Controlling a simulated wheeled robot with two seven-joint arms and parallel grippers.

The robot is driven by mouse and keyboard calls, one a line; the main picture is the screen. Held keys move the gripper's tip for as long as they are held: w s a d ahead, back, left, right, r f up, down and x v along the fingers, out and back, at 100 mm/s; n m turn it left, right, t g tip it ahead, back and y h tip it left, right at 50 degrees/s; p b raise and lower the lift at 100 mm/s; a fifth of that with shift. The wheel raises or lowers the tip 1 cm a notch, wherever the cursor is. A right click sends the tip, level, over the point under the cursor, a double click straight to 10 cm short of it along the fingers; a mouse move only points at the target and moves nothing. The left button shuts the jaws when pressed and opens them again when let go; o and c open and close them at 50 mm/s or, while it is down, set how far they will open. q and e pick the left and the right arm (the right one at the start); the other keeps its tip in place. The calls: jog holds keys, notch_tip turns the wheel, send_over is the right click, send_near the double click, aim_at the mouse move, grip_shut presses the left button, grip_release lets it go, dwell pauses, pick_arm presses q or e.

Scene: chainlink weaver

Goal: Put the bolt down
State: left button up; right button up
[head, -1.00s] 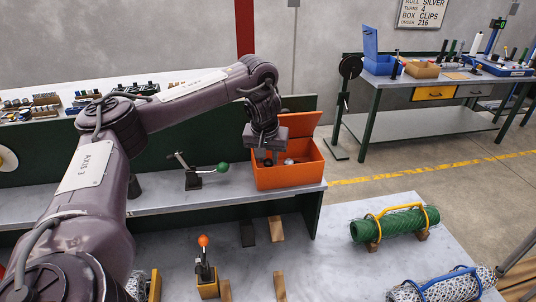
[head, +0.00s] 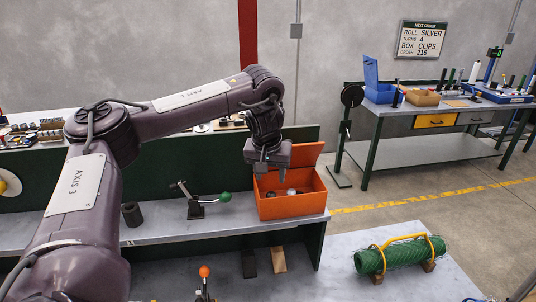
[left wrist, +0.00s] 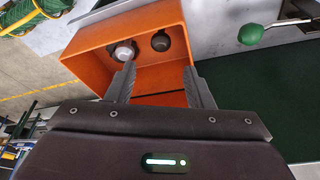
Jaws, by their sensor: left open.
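My left gripper (head: 268,176) is open above the orange box (head: 292,207), fingers pointing down. In the left wrist view its two fingers (left wrist: 158,72) stand wide apart with nothing between them. Two round-ended pieces lie inside the box: a pale silver one (left wrist: 123,50) and a dark one (left wrist: 160,41). They look like bolt or fitting heads, but I cannot tell which is the bolt. My right gripper is out of view.
The box's raised orange lid (head: 307,153) stands behind the gripper. A toggle clamp with a green knob (head: 225,197) stands left of the box, and a dark cylinder (head: 132,214) further left. A green mesh roll (head: 400,256) lies on the lower right bench.

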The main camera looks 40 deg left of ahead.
pick_arm(q)
jog(key=v, duration=0.8)
jog(key=shift+f, duration=0.15)
dwell(0.5)
